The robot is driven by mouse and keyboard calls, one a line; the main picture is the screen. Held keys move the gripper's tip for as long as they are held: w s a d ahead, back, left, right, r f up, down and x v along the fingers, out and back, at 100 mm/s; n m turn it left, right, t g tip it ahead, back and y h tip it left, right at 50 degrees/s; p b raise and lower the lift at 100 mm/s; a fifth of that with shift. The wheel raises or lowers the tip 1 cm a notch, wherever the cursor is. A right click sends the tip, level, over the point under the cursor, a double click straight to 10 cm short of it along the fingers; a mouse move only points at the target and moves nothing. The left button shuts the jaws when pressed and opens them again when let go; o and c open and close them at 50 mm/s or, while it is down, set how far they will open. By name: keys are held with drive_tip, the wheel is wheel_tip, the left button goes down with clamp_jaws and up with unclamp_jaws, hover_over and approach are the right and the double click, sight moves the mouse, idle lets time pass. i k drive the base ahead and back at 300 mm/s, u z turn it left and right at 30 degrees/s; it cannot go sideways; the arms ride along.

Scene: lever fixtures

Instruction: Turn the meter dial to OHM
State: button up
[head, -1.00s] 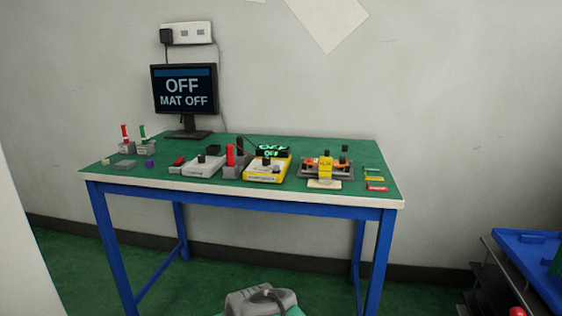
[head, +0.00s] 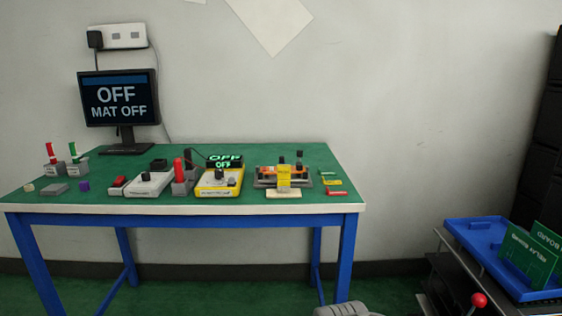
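The meter (head: 218,188) is a yellow-edged box with a light face, standing at the front middle of the green bench top. A dark dial (head: 219,174) sits on its face; which mark it points to is too small to read. A black display (head: 225,162) behind it shows OFF in green. My gripper is not in view. Only a grey rounded part at the bottom edge shows, perhaps of my own arm, well in front of the bench and apart from the meter.
The blue-legged bench (head: 190,209) carries a monitor (head: 119,98) reading OFF and MAT OFF. A white device (head: 149,183) and a red-handled fixture (head: 179,172) stand left of the meter, an orange and yellow fixture (head: 283,174) right. A cart with a blue tray (head: 475,240) stands at right.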

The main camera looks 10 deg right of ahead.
sight(219, 173)
drive_tip(key=z, duration=0.1)
drive_tip(key=i, duration=1.05)
drive_tip(key=u, duration=1.5)
